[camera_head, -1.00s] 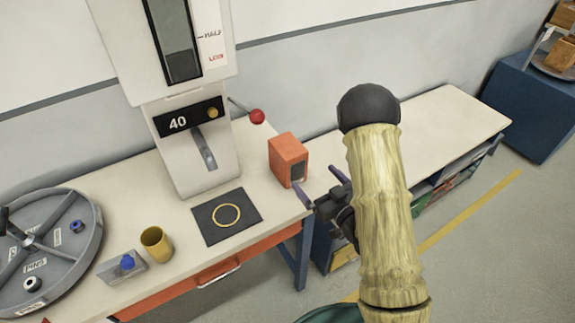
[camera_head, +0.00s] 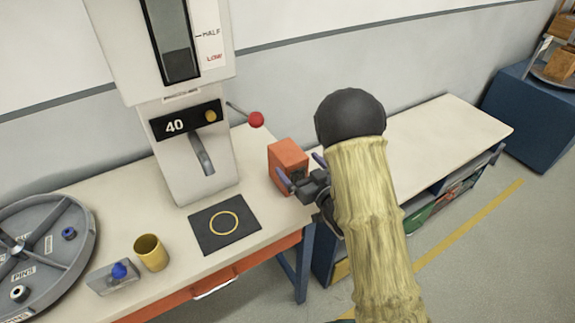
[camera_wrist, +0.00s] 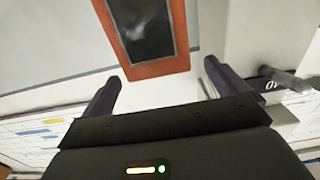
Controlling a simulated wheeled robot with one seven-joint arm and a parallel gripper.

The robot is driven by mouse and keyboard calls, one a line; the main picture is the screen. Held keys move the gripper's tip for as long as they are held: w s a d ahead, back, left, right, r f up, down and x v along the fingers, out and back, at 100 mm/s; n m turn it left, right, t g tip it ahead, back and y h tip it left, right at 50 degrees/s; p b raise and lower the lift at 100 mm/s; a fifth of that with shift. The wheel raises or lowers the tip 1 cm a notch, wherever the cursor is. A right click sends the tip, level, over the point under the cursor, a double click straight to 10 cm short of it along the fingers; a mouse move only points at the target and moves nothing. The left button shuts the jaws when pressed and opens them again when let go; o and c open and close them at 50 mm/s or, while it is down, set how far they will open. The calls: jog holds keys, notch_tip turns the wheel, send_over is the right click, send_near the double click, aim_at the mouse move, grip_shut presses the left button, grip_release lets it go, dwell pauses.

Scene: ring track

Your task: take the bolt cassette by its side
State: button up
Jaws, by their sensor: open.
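The bolt cassette appears to be the orange box (camera_head: 287,152) standing upright near the right end of the white bench, with a dark window in its face. My gripper (camera_head: 301,171) is open at the cassette's lower right, close in front of the windowed face, and partly hides it. In the wrist view the cassette (camera_wrist: 160,68) is at top centre, its orange frame around a dark grey panel. The fingertips of my gripper (camera_wrist: 162,76) flank its near edge left and right, with visible gaps. I cannot tell whether the tips reach past that face.
A dispenser (camera_head: 190,140) marked 40, with a red-knobbed lever (camera_head: 256,120), stands left of the cassette. A black mat (camera_head: 205,238) with a yellow ring, a yellow cup (camera_head: 150,255) and a grey wheel (camera_head: 85,225) are farther left. A bare-topped bench (camera_head: 440,135) is at right.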

aim_at(290, 154)
jog(key=shift+w+a, duration=0.15)
jog(key=shift+w, duration=0.05)
jog(key=shift+w, duration=0.1)
jog(key=p+x, duration=0.1)
jog(key=x, duration=0.3)
jog(key=shift+w+f+p, duration=0.15)
jog(key=shift+p, duration=0.15)
jog(key=shift+w+a+f, duration=0.1)
jog(key=shift+w+a, duration=0.1)
jog(key=shift+w, duration=0.25)
jog(key=shift+s, duration=0.25)
jog(key=shift+c, duration=0.5)
jog(key=c, duration=1.8)
jog(key=shift+w, duration=0.2)
jog(key=shift+c, duration=1)
